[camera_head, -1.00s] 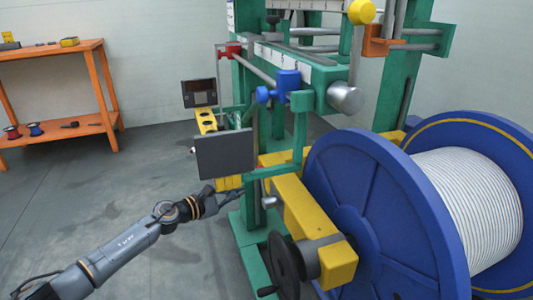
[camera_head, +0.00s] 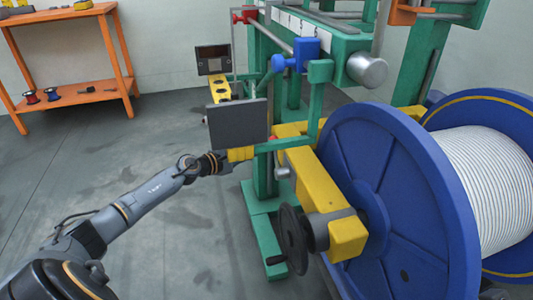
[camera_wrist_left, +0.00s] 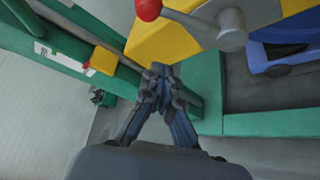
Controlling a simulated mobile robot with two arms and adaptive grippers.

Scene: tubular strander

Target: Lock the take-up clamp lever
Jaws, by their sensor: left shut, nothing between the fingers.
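The clamp lever (camera_wrist_left: 186,22) shows in the left wrist view as a grey bar. It runs from a round grey hub (camera_wrist_left: 232,32) to a red ball knob (camera_wrist_left: 148,9), across the front of a yellow block (camera_wrist_left: 165,42). In the head view the left gripper (camera_head: 228,167) is beside the green post. My right gripper is out of view.
A dark panel (camera_head: 238,121) hangs just above my left gripper. A black handwheel (camera_head: 292,238) and a big blue reel (camera_head: 385,180) with white cable stand to the right. Open floor (camera_head: 180,240) lies around my left arm. An orange bench (camera_head: 70,98) is at the back left.

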